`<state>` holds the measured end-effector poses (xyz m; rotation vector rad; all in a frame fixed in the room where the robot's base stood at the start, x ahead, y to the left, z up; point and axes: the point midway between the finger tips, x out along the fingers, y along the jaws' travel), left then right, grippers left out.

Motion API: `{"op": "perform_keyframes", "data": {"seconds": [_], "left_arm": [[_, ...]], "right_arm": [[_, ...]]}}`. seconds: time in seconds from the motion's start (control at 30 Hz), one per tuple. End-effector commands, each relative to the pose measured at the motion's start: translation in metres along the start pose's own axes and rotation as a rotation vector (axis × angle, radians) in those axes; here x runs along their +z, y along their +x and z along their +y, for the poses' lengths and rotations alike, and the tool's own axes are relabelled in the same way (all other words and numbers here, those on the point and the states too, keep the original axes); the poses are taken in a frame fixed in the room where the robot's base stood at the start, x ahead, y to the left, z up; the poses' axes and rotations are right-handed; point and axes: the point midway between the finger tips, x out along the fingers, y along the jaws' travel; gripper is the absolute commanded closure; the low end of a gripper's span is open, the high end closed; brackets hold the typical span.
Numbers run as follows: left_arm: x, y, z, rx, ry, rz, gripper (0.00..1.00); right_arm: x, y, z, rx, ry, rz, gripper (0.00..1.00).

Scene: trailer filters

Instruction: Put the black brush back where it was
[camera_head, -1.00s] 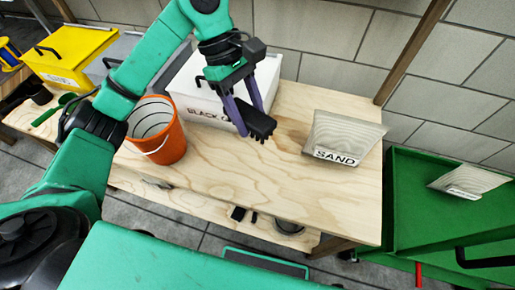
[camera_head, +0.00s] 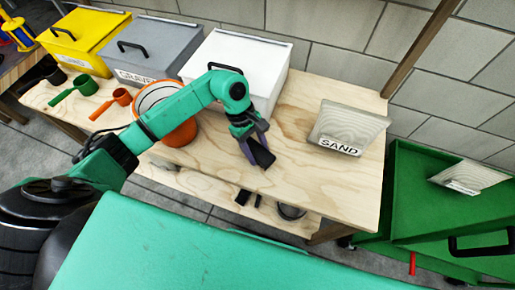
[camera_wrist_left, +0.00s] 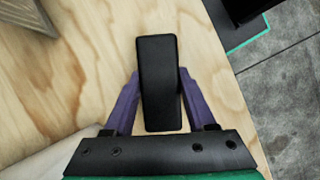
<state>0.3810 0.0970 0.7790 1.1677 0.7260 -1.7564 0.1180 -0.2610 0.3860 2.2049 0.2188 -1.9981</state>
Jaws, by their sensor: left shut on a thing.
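The black brush (camera_head: 262,152) is held between the purple fingers of my left gripper (camera_head: 254,146), over the front part of the wooden table (camera_head: 320,190). In the left wrist view the brush (camera_wrist_left: 159,84) shows as a plain black block seen from behind, with the gripper fingers (camera_wrist_left: 162,100) closed on both its sides. Its bristles are hidden there. I cannot tell whether the brush touches the table. My right gripper is not in view.
An orange bucket (camera_head: 178,135) stands left, partly behind my arm. White (camera_head: 260,60), grey (camera_head: 155,55) and yellow (camera_head: 85,35) bins line the back. Dark items lie on the lower shelf (camera_head: 210,190). A green trailer (camera_head: 425,190) stands far right.

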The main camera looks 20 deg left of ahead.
Motion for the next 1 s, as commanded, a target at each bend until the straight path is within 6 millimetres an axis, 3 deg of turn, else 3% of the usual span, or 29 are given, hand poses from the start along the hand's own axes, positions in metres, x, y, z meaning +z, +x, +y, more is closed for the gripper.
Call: {"op": "perform_keyframes", "data": {"seconds": [0.2, 0.23, 0.3, 0.7, 0.83, 1.0], "left_arm": [[-0.002, 0.004, 0.000, 0.000, 0.000, 0.000, 0.89], [-0.001, 0.003, 0.000, 0.000, 0.000, 0.000, 0.37], [-0.001, 0.002, 0.000, 0.000, 0.000, 0.000, 0.14], [0.000, -0.006, 0.001, 0.003, 0.000, 0.001, 0.14], [-0.002, -0.032, 0.002, 0.006, 0.002, 0.004, 0.14], [-0.002, -0.081, 0.002, 0.006, 0.000, 0.005, 0.14]], "right_arm": [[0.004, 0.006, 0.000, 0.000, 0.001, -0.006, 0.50], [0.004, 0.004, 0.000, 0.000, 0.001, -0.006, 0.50], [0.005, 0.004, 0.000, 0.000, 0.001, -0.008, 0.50], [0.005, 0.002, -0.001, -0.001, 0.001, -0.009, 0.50], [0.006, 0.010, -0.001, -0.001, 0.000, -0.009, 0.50], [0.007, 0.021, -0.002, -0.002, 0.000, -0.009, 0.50]]}}
